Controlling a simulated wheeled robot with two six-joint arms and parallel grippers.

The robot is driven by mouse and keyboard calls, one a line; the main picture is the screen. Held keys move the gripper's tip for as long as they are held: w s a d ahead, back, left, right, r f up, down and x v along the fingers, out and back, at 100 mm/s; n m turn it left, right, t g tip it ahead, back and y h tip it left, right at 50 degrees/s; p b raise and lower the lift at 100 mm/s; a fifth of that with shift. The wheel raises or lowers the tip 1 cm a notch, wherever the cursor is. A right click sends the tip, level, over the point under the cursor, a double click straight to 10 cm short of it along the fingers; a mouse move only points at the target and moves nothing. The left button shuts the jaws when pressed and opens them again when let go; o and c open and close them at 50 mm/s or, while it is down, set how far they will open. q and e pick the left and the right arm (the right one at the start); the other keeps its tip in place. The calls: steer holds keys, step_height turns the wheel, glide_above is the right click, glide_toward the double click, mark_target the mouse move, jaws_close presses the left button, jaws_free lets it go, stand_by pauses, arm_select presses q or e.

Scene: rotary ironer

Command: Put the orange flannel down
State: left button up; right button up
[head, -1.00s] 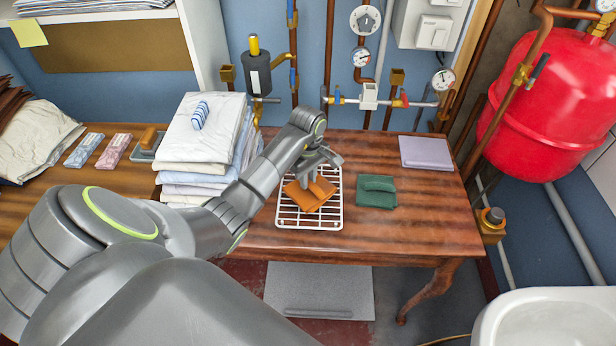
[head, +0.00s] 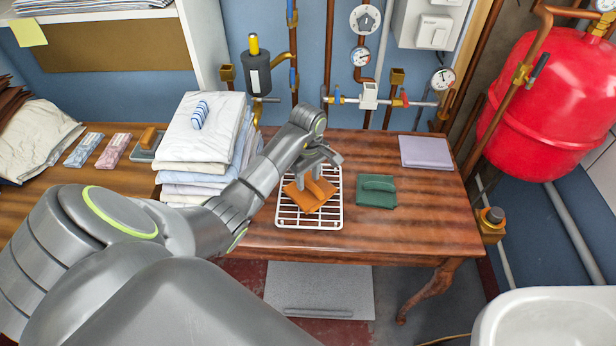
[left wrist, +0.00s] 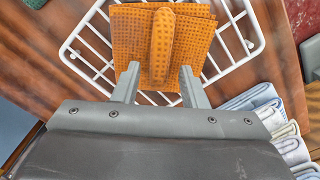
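The orange flannel (head: 313,196) lies on the white wire rack (head: 335,222) on the wooden table, with a raised fold along its middle. It also shows in the left wrist view (left wrist: 160,45), with a waffle texture. My left gripper (head: 310,172) is just above and beside the flannel. In the left wrist view its two fingers (left wrist: 158,75) are spread apart, one to each side of the near end of the fold, with gaps between them and the fold. My right gripper is in neither view.
A folded green cloth (head: 376,192) lies right of the rack, and a lilac cloth (head: 425,152) lies further back right. A tall stack of folded linen (head: 195,150) stands left of the rack. Pipes and valves line the back wall. The table's front right is clear.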

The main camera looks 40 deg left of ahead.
mark_target(308, 181)
arm_select(q)
step_height(308, 181, up, 4)
steer(key=shift+w+f+b, duration=0.1)
steer(key=shift+f+b, duration=0.05)
steer(key=shift+b, duration=0.25)
step_height(308, 181, up, 8)
steer(key=p, duration=0.6)
steer(key=shift+p, duration=0.4)
